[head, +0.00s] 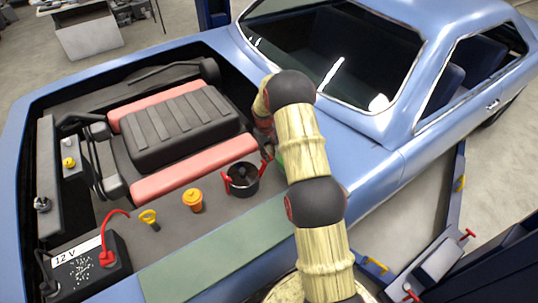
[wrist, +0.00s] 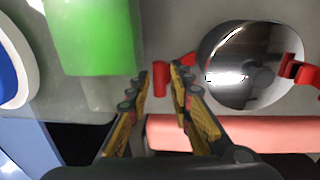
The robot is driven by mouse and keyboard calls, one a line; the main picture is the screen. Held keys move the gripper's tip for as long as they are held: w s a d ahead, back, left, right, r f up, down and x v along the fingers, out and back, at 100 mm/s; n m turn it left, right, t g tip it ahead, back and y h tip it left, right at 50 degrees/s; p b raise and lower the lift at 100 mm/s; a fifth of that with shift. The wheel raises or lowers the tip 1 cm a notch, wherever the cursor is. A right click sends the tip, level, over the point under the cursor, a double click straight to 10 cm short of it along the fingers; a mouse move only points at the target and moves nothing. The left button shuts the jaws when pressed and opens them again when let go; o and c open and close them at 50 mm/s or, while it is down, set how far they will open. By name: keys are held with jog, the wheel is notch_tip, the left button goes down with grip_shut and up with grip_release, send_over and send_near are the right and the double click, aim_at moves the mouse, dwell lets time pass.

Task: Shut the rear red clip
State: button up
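A dark round canister (head: 242,180) with a shiny domed lid stands in the engine bay. The wrist view shows its dome (wrist: 245,68) at the right. A red clip sticks out on each side of it. The rear red clip (wrist: 160,79), on the windscreen side, juts away from the canister. The other red clip (wrist: 297,70) is at the dome's far right. My gripper (wrist: 160,72) is partly open, with the rear clip showing between its fingertips. I cannot tell whether the fingers touch it. In the head view my arm hides most of the gripper.
A green cylinder (wrist: 92,38) stands close to my gripper. A salmon-red cover (head: 180,172) and the black ribbed engine (head: 180,125) lie beside the canister. A yellow cap (head: 192,200), a dipstick ring (head: 149,217) and a 12 V battery (head: 85,265) are nearer.

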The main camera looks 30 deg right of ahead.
jog(key=shift+f, duration=0.25)
jog(key=shift+c, duration=0.5)
jog(key=c, duration=0.4)
grip_shut()
